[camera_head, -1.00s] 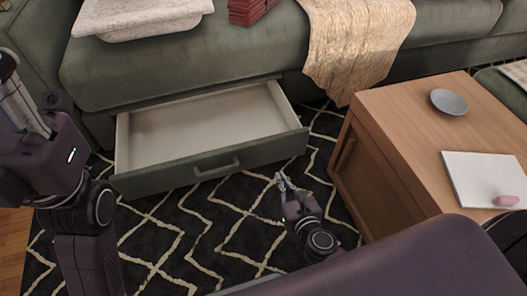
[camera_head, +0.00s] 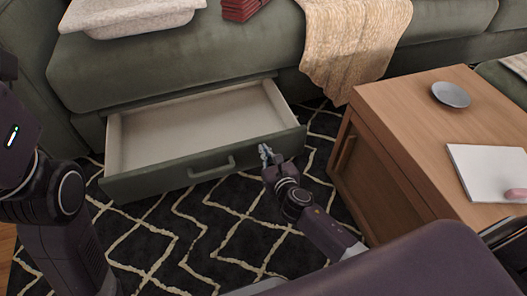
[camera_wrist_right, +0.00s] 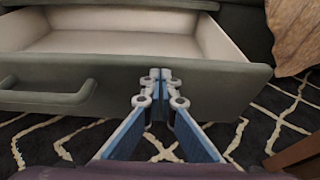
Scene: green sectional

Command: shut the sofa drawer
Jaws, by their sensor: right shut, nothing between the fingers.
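The sofa drawer (camera_head: 203,163) is pulled out from under the green sofa (camera_head: 180,60) and is empty, with a pale interior and a dark green front. Its bar handle (camera_head: 212,168) is on the front's middle. My right gripper (camera_head: 265,150) is shut and empty at the drawer front, right of the handle. In the right wrist view, the closed fingertips (camera_wrist_right: 160,76) overlap the drawer front (camera_wrist_right: 115,82), with the handle (camera_wrist_right: 50,97) to their left. I cannot tell whether they touch it. My left arm shows at the left edge; its gripper is out of view.
A wooden table (camera_head: 415,110) stands close on the right of my right arm, with a grey dish (camera_head: 451,95) and a white board (camera_head: 487,172) on it. A beige throw (camera_head: 352,45) hangs over the sofa edge. The patterned rug (camera_head: 190,240) before the drawer is clear.

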